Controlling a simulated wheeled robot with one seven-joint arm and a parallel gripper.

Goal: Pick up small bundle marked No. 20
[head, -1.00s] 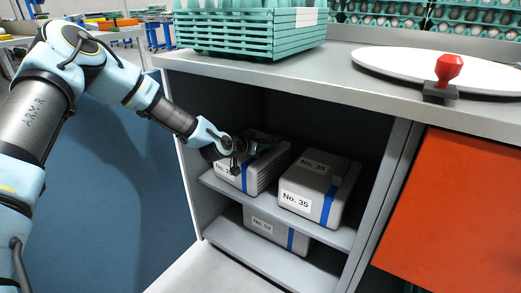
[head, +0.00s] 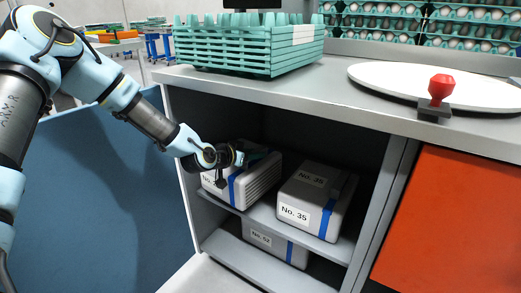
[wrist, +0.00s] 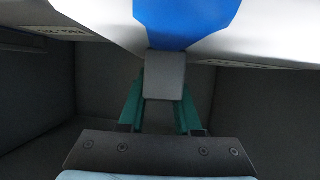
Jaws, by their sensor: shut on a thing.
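The grey bundle marked No. 20 (head: 262,181), with a blue band, is at the left of the cabinet's upper shelf (head: 284,236) in the head view. Its label is mostly hidden or unreadable there; a label shows upside down at the wrist view's upper left. My gripper (head: 246,157) is over the bundle's top. In the wrist view the teal fingers (wrist: 163,85) are shut on a small grey block at the blue band (wrist: 186,20). I cannot tell whether the bundle is clear of the shelf.
A bundle marked No. 35 (head: 305,211) stands close on the right. Another bundle, marked No. 52 (head: 270,243), is on the lower level. The cabinet's counter (head: 300,88) is above, carrying teal egg trays (head: 225,50). An orange panel (head: 450,215) is at right.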

